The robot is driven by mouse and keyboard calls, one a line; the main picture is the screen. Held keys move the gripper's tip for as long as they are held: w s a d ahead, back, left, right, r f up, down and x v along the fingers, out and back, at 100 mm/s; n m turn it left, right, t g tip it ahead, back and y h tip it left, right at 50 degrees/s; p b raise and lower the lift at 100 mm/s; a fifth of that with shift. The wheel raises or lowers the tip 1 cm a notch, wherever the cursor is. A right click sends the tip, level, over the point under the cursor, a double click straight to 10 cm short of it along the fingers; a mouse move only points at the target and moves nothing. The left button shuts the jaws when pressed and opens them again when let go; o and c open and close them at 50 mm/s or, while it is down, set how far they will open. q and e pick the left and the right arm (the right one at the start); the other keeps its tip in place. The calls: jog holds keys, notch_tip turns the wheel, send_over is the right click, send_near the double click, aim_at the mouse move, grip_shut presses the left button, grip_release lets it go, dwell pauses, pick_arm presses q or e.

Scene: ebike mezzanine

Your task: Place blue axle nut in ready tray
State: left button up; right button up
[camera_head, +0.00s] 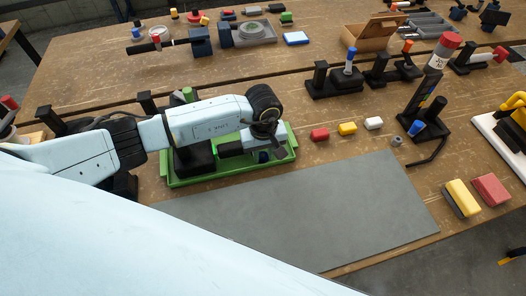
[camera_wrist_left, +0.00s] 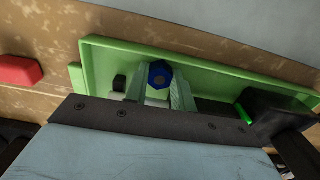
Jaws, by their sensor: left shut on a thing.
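The blue axle nut (camera_wrist_left: 159,75) is a small hexagonal piece with a pale centre, seen in the left wrist view between my left gripper's fingers. My left gripper (camera_wrist_left: 161,88) is shut on it. In the head view my left gripper (camera_head: 264,152) reaches over the right part of a green tray (camera_head: 232,174), and my arm covers much of the tray. The tray's green rim also shows behind the nut in the left wrist view (camera_wrist_left: 110,45). I cannot tell whether the nut touches the tray floor. My right gripper is not in view.
A grey mat (camera_head: 310,215) lies in front of the tray. A black stand (camera_head: 423,105) rises further right. A dark block (camera_wrist_left: 275,108) stands in the tray in the wrist view.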

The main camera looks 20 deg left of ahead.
aim_at(263, 156)
pick_arm(q)
jog(key=shift+f, duration=0.1)
jog(key=o, duration=1)
notch_tip(263, 156, up, 12)
jog(key=shift+r+b, duration=0.15)
jog(key=shift+b, duration=0.55)
